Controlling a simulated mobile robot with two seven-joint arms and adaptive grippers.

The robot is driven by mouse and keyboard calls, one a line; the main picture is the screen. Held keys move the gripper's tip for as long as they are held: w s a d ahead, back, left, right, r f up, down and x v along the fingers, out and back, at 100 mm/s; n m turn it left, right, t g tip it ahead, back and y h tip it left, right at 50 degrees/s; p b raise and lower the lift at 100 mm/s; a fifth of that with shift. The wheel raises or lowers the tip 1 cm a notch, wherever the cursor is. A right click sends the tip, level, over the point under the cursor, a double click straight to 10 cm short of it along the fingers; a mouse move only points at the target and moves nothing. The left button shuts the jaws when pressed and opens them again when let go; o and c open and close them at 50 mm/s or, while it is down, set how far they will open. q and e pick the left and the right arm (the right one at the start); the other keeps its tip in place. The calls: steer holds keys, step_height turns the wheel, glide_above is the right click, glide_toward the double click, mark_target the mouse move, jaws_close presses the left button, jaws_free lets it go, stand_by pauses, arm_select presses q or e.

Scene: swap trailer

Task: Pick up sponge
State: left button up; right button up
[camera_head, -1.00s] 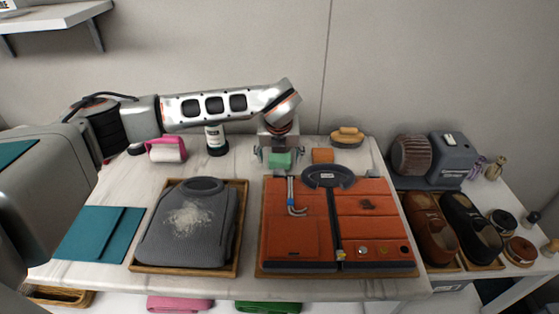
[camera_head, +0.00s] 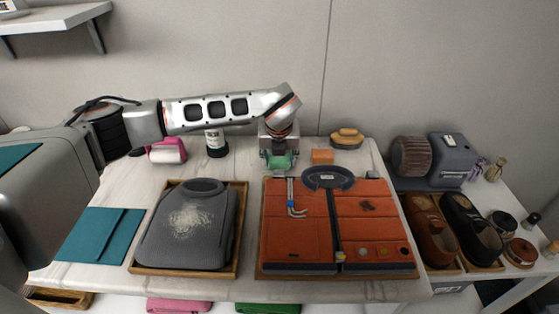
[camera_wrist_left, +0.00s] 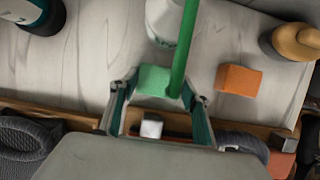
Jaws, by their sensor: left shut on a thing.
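A green sponge (camera_head: 281,162) is at the back of the table, between the fingers of my left gripper (camera_head: 279,157). The gripper is shut on it, pointing down. In the left wrist view the green sponge (camera_wrist_left: 154,80) shows between the two fingers, and a green bar crosses in front of its right side. I cannot tell whether the sponge is off the tabletop. An orange sponge (camera_head: 322,156) lies just to the right; it also shows in the left wrist view (camera_wrist_left: 238,80). My right gripper is not in view.
A grey backpack lies on a wooden tray (camera_head: 238,230) at front left. An orange tool panel (camera_head: 300,225) lies close in front of the gripper.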

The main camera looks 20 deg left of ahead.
mark_target(280, 159)
arm_select(q)
steer(key=shift+r, duration=0.4)
step_height(280, 159, up, 2)
steer(key=shift+r, duration=0.15)
steer(key=s+a, duration=0.1)
steer(key=a, duration=0.4)
steer(key=s+a+b, duration=0.1)
steer(key=s+a, duration=0.1)
steer(key=a, duration=0.4)
steer(key=s+a+b, duration=0.1)
steer(key=s+a, duration=0.1)
steer(key=a, duration=0.4)
steer(key=shift+a, duration=0.15)
steer(key=shift+o, duration=0.6)
steer(key=shift+r, duration=0.1)
steer(key=shift+c, duration=0.6)
